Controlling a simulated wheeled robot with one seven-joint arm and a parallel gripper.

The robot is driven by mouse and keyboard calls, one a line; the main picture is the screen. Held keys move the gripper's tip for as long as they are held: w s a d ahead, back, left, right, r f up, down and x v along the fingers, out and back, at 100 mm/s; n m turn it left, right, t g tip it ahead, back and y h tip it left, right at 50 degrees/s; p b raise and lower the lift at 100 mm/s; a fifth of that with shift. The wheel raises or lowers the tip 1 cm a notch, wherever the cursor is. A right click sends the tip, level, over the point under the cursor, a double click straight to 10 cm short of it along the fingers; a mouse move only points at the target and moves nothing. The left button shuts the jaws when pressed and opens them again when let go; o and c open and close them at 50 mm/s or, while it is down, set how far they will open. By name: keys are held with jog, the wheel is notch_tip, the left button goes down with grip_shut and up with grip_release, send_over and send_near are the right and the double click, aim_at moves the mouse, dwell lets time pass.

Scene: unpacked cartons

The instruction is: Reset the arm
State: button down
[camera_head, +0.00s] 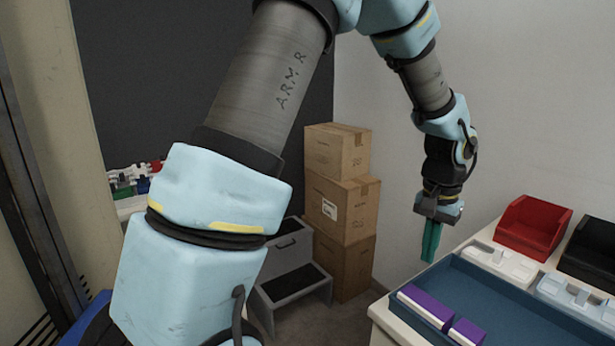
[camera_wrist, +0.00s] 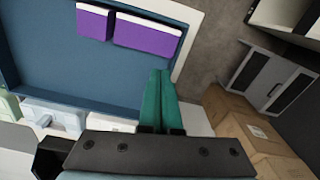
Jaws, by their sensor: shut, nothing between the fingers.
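My arm reaches from the top of the head view, bends, and hangs down at the right. My gripper (camera_head: 431,243) has teal fingers that point down, near the left edge of the white table. In the wrist view my gripper (camera_wrist: 160,85) shows its two teal fingers side by side and pressed together, with nothing held. The fingertips are above the floor and table edge, apart from the objects around them.
A blue tray (camera_head: 505,299) on the table holds purple-and-white blocks (camera_head: 427,304). Behind it are white holders (camera_head: 500,262), a red bin (camera_head: 533,226) and a black bin (camera_head: 590,251). Stacked cartons (camera_head: 342,205) and a grey step stool (camera_head: 293,273) stand on the floor.

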jog(key=w+a+r+n, duration=0.1)
jog(key=w+a+n, duration=0.1)
jog(key=a, duration=0.8)
jog(key=w+a+r+n, duration=0.1)
jog(key=a+n, duration=0.1)
jog(key=a, duration=0.8)
jog(key=s+a+n+t, duration=0.1)
jog(key=s+a+n, duration=0.3)
jog(key=a, duration=0.9)
jog(key=shift+s, duration=0.15)
